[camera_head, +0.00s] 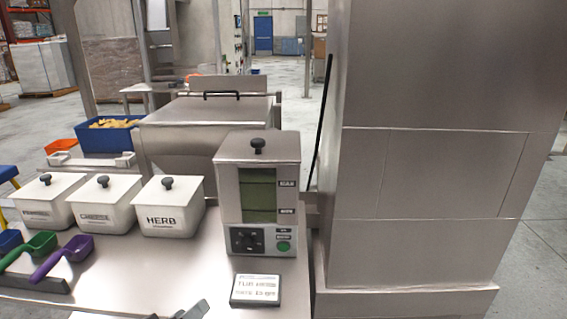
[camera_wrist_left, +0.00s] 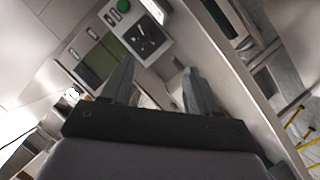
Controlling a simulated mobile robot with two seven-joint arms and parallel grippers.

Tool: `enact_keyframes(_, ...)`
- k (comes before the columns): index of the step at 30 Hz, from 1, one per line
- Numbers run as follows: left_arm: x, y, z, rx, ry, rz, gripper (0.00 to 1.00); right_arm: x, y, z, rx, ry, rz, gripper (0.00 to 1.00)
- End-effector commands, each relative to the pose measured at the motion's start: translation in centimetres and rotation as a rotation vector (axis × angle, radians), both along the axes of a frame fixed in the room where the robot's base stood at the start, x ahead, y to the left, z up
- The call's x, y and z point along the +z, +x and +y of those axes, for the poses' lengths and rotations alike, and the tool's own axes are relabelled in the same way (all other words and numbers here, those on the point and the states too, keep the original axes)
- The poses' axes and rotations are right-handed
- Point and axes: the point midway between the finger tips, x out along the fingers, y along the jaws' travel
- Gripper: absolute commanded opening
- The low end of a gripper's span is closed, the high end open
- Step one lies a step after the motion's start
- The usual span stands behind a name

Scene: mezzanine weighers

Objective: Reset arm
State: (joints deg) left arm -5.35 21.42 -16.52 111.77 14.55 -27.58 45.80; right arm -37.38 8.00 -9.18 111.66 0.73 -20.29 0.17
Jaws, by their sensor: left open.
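Beyond the fingers, that view shows the weigher's dial panel (camera_wrist_left: 143,36) and green button, seen tilted. The weigher (camera_head: 228,171) stands on the table, to the right of and behind my left gripper in the head view. My right gripper is not in view.
White lidded tubs, including the HERB tub (camera_head: 172,220), stand left of the weigher. A purple scoop (camera_head: 62,259) and a green scoop (camera_head: 30,249) lie at front left. A small label stand (camera_head: 255,290) is before the weigher. A tall steel cabinet (camera_head: 430,150) blocks the right.

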Motion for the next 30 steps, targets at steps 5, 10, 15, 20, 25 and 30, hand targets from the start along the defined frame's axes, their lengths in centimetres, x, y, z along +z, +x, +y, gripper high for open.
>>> enact_keyframes(5,-5.9,-5.0,0.2,-0.029,0.196,0.037,0.6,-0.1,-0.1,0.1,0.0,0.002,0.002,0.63)
enact_keyframes(10,-10.7,-10.7,0.7,-0.081,0.418,0.072,0.6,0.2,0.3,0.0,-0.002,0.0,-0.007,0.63)
enact_keyframes(15,-13.9,-15.6,1.3,-0.146,0.609,0.106,0.6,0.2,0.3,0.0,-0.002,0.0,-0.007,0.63)
enact_keyframes(20,-15.0,-17.7,1.6,-0.179,0.69,0.118,0.6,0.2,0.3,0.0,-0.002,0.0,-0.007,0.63)
enact_keyframes(25,-15.0,-17.7,1.7,-0.181,0.694,0.119,0.6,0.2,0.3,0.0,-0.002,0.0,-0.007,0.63)
enact_keyframes(30,-15.0,-17.7,1.7,-0.181,0.694,0.119,0.6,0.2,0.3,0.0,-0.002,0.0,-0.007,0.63)
